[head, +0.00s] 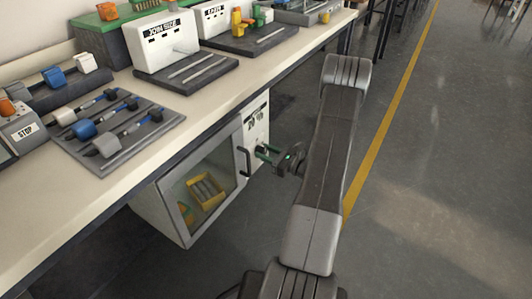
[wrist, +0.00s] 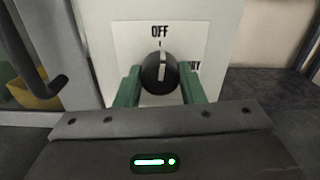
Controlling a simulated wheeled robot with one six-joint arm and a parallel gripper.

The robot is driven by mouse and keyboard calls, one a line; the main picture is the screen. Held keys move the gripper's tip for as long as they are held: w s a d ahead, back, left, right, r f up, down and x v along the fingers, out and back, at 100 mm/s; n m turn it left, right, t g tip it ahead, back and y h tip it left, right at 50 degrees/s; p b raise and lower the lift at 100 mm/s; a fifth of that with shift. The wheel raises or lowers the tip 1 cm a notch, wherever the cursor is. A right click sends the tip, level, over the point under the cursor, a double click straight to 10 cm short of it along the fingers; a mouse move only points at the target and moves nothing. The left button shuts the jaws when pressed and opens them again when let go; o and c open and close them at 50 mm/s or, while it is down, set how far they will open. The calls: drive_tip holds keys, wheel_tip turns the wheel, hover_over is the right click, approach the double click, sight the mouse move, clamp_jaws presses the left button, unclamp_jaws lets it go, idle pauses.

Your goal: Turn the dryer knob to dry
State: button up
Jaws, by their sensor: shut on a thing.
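The dryer (head: 160,208) is a white cabinet with a glass door, under the workbench. Its black round knob (wrist: 158,73) sits on a white label plate, with the white pointer line upright toward "OFF". The "DRY" label (wrist: 195,66) is at the right, partly hidden by a finger. My gripper (wrist: 158,88) has its green fingers on the left and right sides of the knob and is shut on it. In the head view my gripper (head: 268,153) reaches the dryer's front panel, and the knob itself is hidden there.
The dryer door's dark handle (head: 243,161) is just left of my gripper; it also shows in the wrist view (wrist: 38,75). A yellow rack (head: 205,192) is behind the glass. The workbench (head: 105,190) overhangs above, holding several devices. The floor at right is open.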

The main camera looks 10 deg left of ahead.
drive_tip(key=shift+m, duration=0.4)
drive_tip(key=m+p, duration=0.2)
drive_tip(key=shift+r+m, duration=0.15)
drive_tip(key=shift+m, duration=0.25)
drive_tip(key=m+p, duration=0.2)
drive_tip(key=m, duration=0.2)
drive_tip(key=shift+m, duration=0.3)
drive_tip(key=m+p, duration=0.2)
drive_tip(key=m, duration=0.2)
drive_tip(key=shift+m+p, duration=0.6)
drive_tip(key=shift+m, duration=1.3)
drive_tip(key=shift+f, duration=0.2)
drive_tip(key=o, duration=1)
